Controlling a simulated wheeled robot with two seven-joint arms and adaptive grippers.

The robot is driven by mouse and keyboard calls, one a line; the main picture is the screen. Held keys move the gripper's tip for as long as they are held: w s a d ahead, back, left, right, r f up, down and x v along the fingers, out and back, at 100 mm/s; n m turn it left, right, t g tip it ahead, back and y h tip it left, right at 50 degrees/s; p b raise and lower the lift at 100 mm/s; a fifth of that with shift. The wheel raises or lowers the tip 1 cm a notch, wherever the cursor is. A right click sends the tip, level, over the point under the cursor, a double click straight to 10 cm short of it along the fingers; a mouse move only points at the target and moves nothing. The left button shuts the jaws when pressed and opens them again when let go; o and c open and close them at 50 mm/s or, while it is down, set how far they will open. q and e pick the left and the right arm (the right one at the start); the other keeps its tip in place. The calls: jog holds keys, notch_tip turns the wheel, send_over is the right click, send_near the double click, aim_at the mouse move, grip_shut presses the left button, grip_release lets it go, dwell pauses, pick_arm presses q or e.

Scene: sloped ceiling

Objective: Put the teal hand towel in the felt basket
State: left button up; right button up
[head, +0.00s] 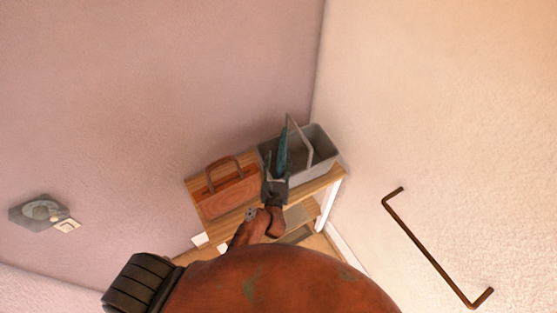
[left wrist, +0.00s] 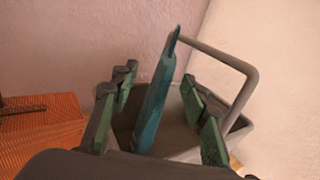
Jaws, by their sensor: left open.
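The teal hand towel (left wrist: 155,105) stands upright and tilted, its lower part inside the grey felt basket (left wrist: 238,126). In the head view the towel (head: 283,152) shows as a thin strip above my gripper, within the outline of the basket (head: 325,157). The basket has a raised grey handle and sits on a wooden shelf. My left gripper (left wrist: 155,105) is open, with green-padded fingers on either side of the towel and apart from it. In the head view the left gripper (head: 274,172) is at the basket's near left side. The towel's lower end is hidden. My right gripper is not in view.
A reddish-brown handbag (head: 229,190) stands left of the basket on the wooden shelf (head: 338,175). Walls meet in the corner behind the basket. A dark metal bar (head: 430,245) is on the right wall.

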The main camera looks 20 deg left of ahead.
pick_arm(q)
notch_tip(320, 180, up, 9)
jog(key=shift+r, duration=0.15)
dwell(0.8)
